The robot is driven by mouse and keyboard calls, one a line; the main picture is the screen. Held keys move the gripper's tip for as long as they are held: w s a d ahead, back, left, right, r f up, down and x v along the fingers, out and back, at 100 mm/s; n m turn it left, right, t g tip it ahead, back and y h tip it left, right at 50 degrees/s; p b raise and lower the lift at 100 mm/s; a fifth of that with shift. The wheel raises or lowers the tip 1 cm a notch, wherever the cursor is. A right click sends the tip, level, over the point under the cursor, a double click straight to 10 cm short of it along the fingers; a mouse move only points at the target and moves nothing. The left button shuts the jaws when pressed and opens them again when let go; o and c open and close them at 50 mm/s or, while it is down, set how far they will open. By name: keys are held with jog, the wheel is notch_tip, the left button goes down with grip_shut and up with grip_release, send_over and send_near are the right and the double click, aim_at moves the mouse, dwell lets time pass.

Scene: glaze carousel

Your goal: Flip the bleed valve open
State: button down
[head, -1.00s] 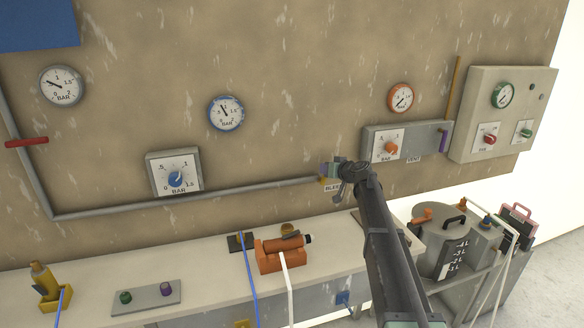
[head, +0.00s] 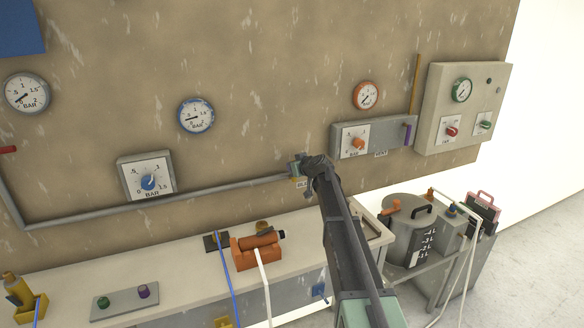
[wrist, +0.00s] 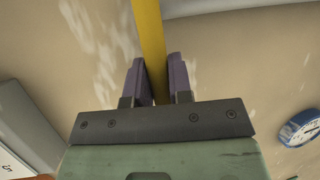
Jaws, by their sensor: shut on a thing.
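The bleed valve's yellow handle (wrist: 150,40) runs between the two purple fingers of my gripper (wrist: 155,75) in the wrist view. My gripper is shut on this handle. In the head view, my gripper (head: 297,168) is at the right end of the grey pipe (head: 160,205), by the partly covered bleed label (head: 302,186).
A blue-rimmed gauge (head: 196,116) and a white gauge (head: 27,93) hang on the wall to the left. A regulator box with a blue knob (head: 149,182) sits below them. An orange-knob panel (head: 372,138) is to the right. The bench (head: 195,265) is below.

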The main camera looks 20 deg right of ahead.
jog(key=c, duration=1)
grip_release()
jog(key=shift+c, duration=0.2)
jog(key=shift+s, duration=0.1)
jog(key=p+v, duration=0.4)
jog(key=v, duration=0.6)
jog(key=shift+s, duration=0.3)
jog(key=shift+d+r, duration=0.1)
